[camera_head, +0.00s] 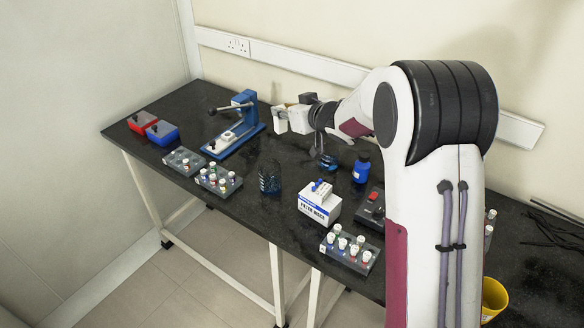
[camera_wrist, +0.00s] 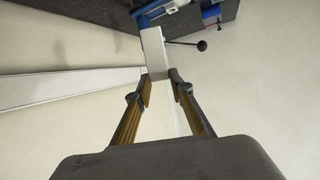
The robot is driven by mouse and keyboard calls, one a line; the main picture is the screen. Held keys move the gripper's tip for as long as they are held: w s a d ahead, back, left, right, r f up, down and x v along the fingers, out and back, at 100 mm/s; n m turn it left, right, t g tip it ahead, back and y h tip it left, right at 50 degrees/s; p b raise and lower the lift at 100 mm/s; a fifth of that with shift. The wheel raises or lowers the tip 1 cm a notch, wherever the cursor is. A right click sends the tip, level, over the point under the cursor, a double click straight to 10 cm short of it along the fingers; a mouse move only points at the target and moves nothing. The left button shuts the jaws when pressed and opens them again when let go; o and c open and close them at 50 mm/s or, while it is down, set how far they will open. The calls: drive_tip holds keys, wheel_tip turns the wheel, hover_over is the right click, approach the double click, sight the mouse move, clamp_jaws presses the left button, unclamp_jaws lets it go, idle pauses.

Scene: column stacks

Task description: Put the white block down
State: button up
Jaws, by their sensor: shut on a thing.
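The white block (camera_wrist: 153,50) is held between the fingertips of my gripper (camera_wrist: 161,79) in the wrist view, and sticks out beyond them. In the head view the white block (camera_head: 281,122) is up at the end of my gripper (camera_head: 291,112), above the back of the dark bench, to the right of the blue lever press (camera_head: 245,118). My gripper is shut on it, and it appears clear of the bench. Part of the block is hidden by the fingers.
Red (camera_head: 143,120) and blue (camera_head: 162,133) bins stand at the bench's left end. Vial racks (camera_head: 218,182) line the front edge. A filter box (camera_head: 318,206), a blue bottle (camera_head: 361,167) and a dark wire holder (camera_head: 269,180) stand mid-bench. Bare bench (camera_head: 235,165) shows between the press and the holder.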

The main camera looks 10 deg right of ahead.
drive_tip(key=shift+w+d+f+n+g+y, duration=0.15)
drive_tip(key=shift+w+n+y, duration=0.15)
drive_tip(key=shift+w, duration=0.45)
drive_tip(key=shift+w+d+f+n+g+y, duration=0.15)
drive_tip(key=shift+w+n+y, duration=0.15)
drive_tip(key=shift+w, duration=0.45)
drive_tip(key=w+d+f+n+g+y, duration=0.2)
drive_tip(key=w+d+f+n+y, duration=0.1)
drive_tip(key=f, duration=0.5)
drive_tip(key=shift+d+f+n+g, duration=0.3)
drive_tip(key=shift+d, duration=0.5)
drive_tip(key=shift+w, duration=0.1)
wheel_tip(320, 180, down, 6)
drive_tip(key=shift+f, duration=0.2)
drive_tip(key=shift+f, duration=1.8)
drive_tip(key=shift+f, duration=0.15)
